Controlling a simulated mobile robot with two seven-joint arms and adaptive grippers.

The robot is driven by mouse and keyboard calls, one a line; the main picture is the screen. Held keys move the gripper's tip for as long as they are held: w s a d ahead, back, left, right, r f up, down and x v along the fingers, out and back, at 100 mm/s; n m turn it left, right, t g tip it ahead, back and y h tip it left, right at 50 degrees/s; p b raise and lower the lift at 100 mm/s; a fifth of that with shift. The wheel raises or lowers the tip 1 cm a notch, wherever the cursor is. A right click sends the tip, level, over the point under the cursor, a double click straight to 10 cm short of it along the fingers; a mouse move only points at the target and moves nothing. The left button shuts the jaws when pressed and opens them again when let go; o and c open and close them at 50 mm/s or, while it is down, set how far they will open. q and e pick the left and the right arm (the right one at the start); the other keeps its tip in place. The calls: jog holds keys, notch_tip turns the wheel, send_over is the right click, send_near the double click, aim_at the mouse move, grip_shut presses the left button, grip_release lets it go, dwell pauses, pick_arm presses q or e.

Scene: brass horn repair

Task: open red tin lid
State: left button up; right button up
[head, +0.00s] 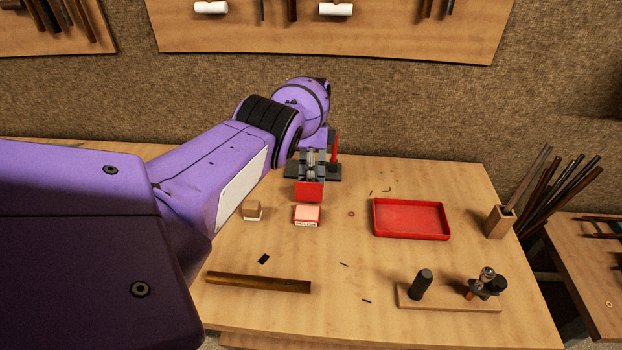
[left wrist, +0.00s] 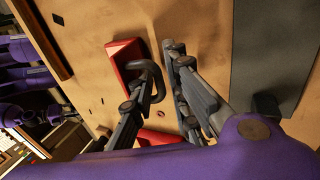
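My left arm reaches across the table from the left, and its gripper (head: 312,160) points down at the back middle. A red upright-looking panel (head: 310,192) shows just below the fingers. A small red-pink tin (head: 307,214) with a pale labelled front sits just nearer than the panel. I cannot tell whether the panel is its raised lid. A red box-like shape (left wrist: 122,52) lies beside one finger in the left wrist view, partly covered. My right gripper is out of view.
A shallow red tray (head: 411,219) lies right of the tin. A small tan and white block (head: 253,211) sits left of it. A brass-brown rod (head: 258,283) and a wooden stand (head: 448,298) with dark tools lie in front. A rod holder (head: 499,221) stands at the right edge.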

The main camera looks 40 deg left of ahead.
pick_arm(q)
jog(key=shift+w+a+r, duration=0.1)
jog(key=shift+r, duration=0.45)
notch_tip(320, 180, up, 4)
jog(key=shift+a+r, duration=0.1)
jog(key=shift+r, duration=1.15)
jog(key=shift+d+r, duration=0.2)
jog(key=shift+r, duration=1.05)
jog(key=shift+f, duration=0.1)
